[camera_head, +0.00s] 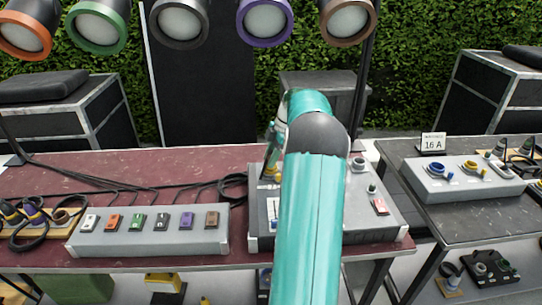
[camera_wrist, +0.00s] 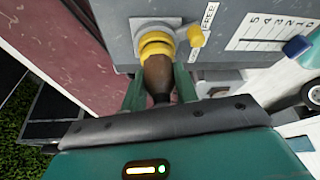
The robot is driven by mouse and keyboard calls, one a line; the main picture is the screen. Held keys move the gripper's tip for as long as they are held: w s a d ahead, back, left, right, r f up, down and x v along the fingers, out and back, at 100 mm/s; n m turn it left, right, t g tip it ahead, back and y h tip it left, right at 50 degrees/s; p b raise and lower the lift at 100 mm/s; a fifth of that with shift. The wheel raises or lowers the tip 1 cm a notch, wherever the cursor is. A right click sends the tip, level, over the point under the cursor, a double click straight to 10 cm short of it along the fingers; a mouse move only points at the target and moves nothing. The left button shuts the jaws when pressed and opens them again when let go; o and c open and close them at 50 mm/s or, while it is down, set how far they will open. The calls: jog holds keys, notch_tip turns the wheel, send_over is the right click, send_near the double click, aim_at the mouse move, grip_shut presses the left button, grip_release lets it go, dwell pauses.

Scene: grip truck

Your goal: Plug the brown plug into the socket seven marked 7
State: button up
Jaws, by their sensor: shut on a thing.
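The brown plug (camera_wrist: 157,73) is held between the two green fingers of my gripper (camera_wrist: 158,84) in the wrist view. Its front end meets a yellow ring (camera_wrist: 156,45) at a pale square socket flange (camera_wrist: 149,27) on a grey box. The plug lines up with the socket; I cannot tell how deep it sits. No 7 is readable at this socket. In the head view my teal arm hides most of the gripper, the plug and the socket.
A yellow knob (camera_wrist: 196,36) sits beside the socket, near a label reading FREE (camera_wrist: 208,16). A numbered scale (camera_wrist: 268,32) is to the right. In the head view, a switch panel (camera_head: 150,243) stands left of the grey box (camera_head: 375,225). Cables (camera_head: 110,180) lie on the red table.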

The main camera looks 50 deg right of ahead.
aim_at(271, 150)
jog(key=shift+f, duration=0.15)
jog(key=o, duration=1.5)
jog(key=shift+c, duration=0.2)
jog(key=shift+r, duration=2.5)
